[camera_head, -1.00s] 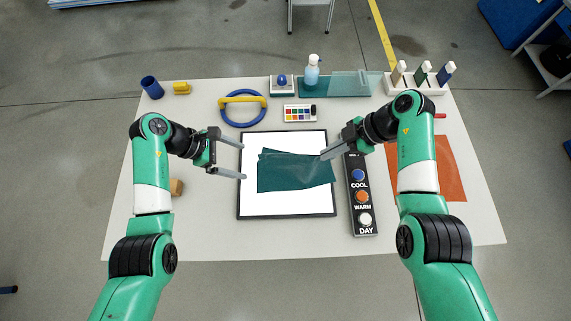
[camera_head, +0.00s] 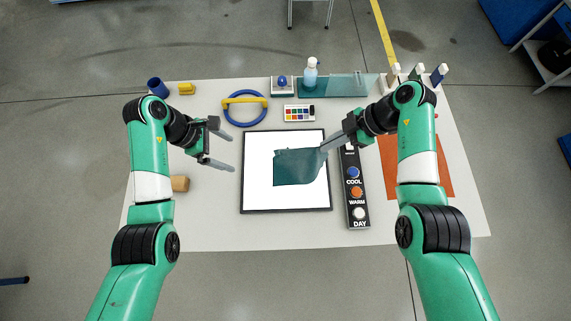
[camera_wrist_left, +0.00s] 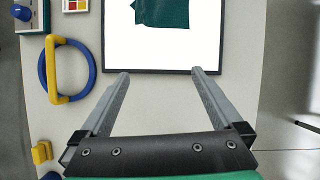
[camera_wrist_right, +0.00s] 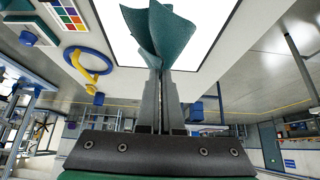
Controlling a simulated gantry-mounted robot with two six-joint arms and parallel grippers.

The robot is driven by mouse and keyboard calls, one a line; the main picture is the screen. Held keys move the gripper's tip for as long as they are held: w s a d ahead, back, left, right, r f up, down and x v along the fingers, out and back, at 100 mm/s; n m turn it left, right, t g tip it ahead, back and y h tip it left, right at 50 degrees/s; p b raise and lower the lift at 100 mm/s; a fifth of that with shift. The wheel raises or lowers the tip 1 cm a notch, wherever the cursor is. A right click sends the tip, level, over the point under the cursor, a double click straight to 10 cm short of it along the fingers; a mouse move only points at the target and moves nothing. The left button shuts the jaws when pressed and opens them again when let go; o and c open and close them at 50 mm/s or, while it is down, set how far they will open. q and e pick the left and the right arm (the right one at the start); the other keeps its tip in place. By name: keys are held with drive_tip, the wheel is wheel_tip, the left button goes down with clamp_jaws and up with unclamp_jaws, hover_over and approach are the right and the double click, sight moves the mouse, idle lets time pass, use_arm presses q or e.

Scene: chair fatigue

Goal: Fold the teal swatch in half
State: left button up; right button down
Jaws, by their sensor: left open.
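The teal swatch (camera_head: 298,168) lies on the white panel (camera_head: 258,198) with the black frame; its upper right corner is lifted. My right gripper (camera_head: 326,147) is shut on that corner. In the right wrist view the teal swatch (camera_wrist_right: 160,32) rises folded and curled from between the closed fingers (camera_wrist_right: 160,72). My left gripper (camera_head: 226,147) is open and empty, left of the panel and apart from the swatch. In the left wrist view the swatch (camera_wrist_left: 162,12) lies beyond the open fingertips (camera_wrist_left: 160,72). The swatch's underside is mostly hidden.
A black button strip (camera_head: 357,208) stands right of the panel, near my right arm. An orange sheet (camera_head: 443,165) lies farther right. A blue ring with a yellow handle (camera_head: 245,109), a colour chart (camera_head: 299,113) and a spray bottle (camera_head: 310,76) stand behind. A tan block (camera_head: 180,184) is left.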

use_arm(q)
drive_tip(key=p+v, duration=0.2)
drive_tip(key=v, duration=0.6)
drive_tip(key=shift+r+p, duration=0.2)
drive_tip(key=shift+p, duration=0.15)
use_arm(e)
wheel_tip(320, 180, up, 3)
drive_tip(key=shift+r, duration=0.1)
unclamp_jaws()
